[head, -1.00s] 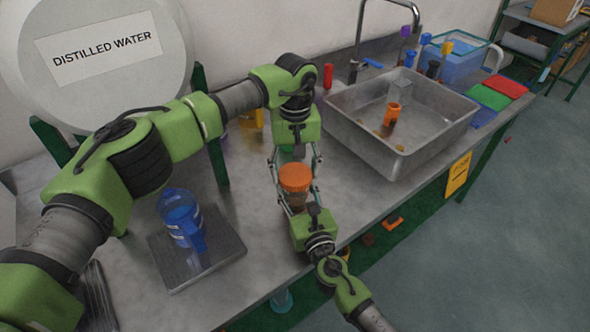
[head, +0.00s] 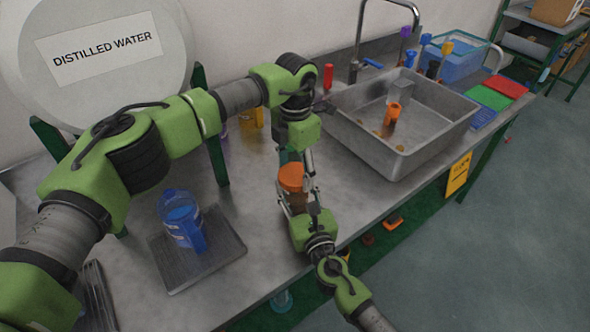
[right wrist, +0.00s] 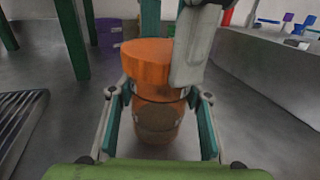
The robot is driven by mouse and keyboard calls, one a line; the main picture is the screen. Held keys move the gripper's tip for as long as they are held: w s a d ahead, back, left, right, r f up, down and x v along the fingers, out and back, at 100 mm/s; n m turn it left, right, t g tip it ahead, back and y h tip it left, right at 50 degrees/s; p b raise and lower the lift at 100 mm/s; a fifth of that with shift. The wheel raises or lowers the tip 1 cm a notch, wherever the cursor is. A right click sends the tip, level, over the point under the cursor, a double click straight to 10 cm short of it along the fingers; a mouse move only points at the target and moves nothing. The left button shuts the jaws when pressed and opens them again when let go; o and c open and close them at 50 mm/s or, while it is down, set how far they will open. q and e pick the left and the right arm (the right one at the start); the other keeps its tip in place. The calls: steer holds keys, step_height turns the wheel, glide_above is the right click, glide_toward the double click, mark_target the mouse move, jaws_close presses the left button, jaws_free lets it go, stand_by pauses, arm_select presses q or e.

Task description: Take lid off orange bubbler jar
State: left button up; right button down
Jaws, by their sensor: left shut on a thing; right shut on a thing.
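In the right wrist view the lid (right wrist: 148,62) sits on the jar body (right wrist: 155,120). My left gripper (head: 300,172) comes down from above and is shut on the lid, one pale finger in front and one behind. My right gripper (head: 298,206) reaches in from the front and is shut on the jar body, a finger on each side.
A steel sink (head: 395,160) with an orange item in it lies to the right. A blue jug (head: 180,220) stands on a plate (head: 225,252) at the left. A large distilled water tank (head: 105,75) stands behind. Bench between jug and jar is clear.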

arm_select(q)
steer(key=n, duration=2.6)
steer(key=shift+n, duration=0.3)
steer(key=shift+r, duration=0.15)
steer(key=shift+r, duration=1)
